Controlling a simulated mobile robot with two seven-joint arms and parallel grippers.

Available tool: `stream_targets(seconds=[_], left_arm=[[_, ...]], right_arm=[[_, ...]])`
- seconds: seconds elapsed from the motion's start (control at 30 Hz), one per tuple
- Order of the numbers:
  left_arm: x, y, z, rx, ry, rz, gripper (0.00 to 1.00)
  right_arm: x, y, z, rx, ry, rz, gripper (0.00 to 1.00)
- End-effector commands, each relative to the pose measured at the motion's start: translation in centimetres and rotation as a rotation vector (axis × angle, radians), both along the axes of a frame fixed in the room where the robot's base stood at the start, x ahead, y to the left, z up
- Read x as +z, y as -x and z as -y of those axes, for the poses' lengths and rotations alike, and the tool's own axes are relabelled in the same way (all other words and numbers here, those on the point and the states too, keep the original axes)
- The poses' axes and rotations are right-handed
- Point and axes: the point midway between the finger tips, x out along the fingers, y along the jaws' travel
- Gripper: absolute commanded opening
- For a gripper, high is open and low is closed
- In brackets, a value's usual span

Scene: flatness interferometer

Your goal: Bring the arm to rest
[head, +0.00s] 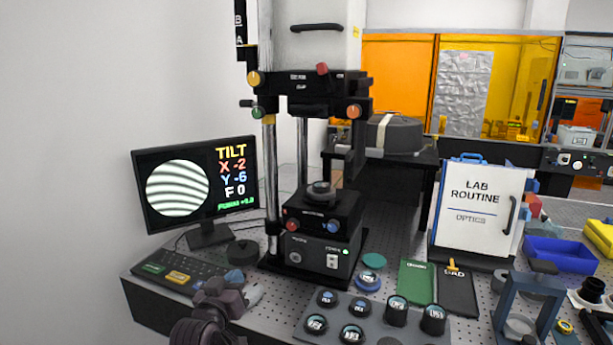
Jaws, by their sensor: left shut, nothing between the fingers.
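My left arm comes in from the bottom, left of centre, and ends in my left gripper (252,294). The gripper is shut and empty. It appears just right of the keyboard (176,277) and left of the grey tray of round optics (379,329), over the perforated bench top. I cannot tell whether it touches the bench. My right gripper is not in view.
The interferometer (318,255) stands behind the gripper, with a monitor (195,186) showing fringes and tilt values to its left. Green and black pads (416,282), a lab routine board (478,212) and a blue bin (560,254) are on the right.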

Motion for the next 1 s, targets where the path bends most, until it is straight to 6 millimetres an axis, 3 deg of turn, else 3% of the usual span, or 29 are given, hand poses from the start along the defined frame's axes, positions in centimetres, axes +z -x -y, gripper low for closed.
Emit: stream_targets(seconds=[0.03, 0.3, 0.7, 0.83, 1.0], left_arm=[[-1.8, 1.7, -1.2, 0.019, -0.044, -0.014, 0.00], [-9.2, 10.9, -5.8, 0.087, -0.240, -0.106, 0.00], [-19.7, 26.6, -10.4, 0.116, -0.351, -0.369, 0.00], [-22.4, 30.6, -11.3, 0.121, -0.360, -0.452, 0.00], [-23.7, 33.0, -11.8, 0.125, -0.361, -0.500, 0.00]], right_arm=[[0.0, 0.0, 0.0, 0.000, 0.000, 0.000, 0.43], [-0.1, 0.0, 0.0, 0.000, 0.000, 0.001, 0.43], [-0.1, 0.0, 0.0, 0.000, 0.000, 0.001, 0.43], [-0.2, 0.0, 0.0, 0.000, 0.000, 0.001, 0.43], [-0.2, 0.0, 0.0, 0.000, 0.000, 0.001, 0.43]])
